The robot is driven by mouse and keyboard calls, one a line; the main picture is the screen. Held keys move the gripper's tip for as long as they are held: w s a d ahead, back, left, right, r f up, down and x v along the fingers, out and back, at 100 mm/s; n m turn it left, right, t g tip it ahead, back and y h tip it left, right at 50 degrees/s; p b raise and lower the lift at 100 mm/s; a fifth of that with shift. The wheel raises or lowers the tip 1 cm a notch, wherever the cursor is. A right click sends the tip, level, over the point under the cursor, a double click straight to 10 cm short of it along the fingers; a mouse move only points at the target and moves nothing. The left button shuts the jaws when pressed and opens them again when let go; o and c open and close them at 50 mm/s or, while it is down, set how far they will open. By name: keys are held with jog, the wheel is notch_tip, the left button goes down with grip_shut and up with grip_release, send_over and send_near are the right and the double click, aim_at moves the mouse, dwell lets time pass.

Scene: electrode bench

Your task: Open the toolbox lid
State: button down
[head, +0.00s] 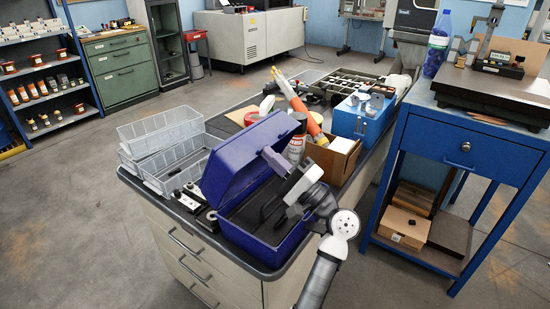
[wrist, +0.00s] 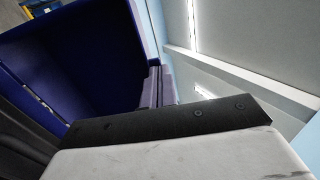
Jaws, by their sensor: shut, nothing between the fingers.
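The blue-purple toolbox (head: 258,238) stands on the near corner of the bench. Its lid (head: 240,160) is raised and leans up on the left side, and the dark inside of the box shows. A grey-purple latch or handle piece (head: 275,162) sticks out from the lid's edge. My gripper (head: 280,203) is over the open box, to the right of the lid, shut and empty. In the wrist view, the lid (wrist: 85,60) fills the upper left, close to my gripper. Whether my gripper touches the lid cannot be told.
A blue side table (head: 465,150) stands to the right. Floor is free on the left.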

aim_at(239, 135)
jog(key=shift+g+h, duration=0.3)
jog(key=shift+h, duration=0.1)
jog(key=p+x, duration=0.1)
jog(key=x, duration=0.7)
jog(key=shift+w+a+r+p, duration=0.15)
jog(key=shift+a+r+p, duration=0.1)
jog(key=shift+p, duration=0.15)
jog(key=shift+x, duration=1.05)
jog(key=shift+d+f, duration=0.1)
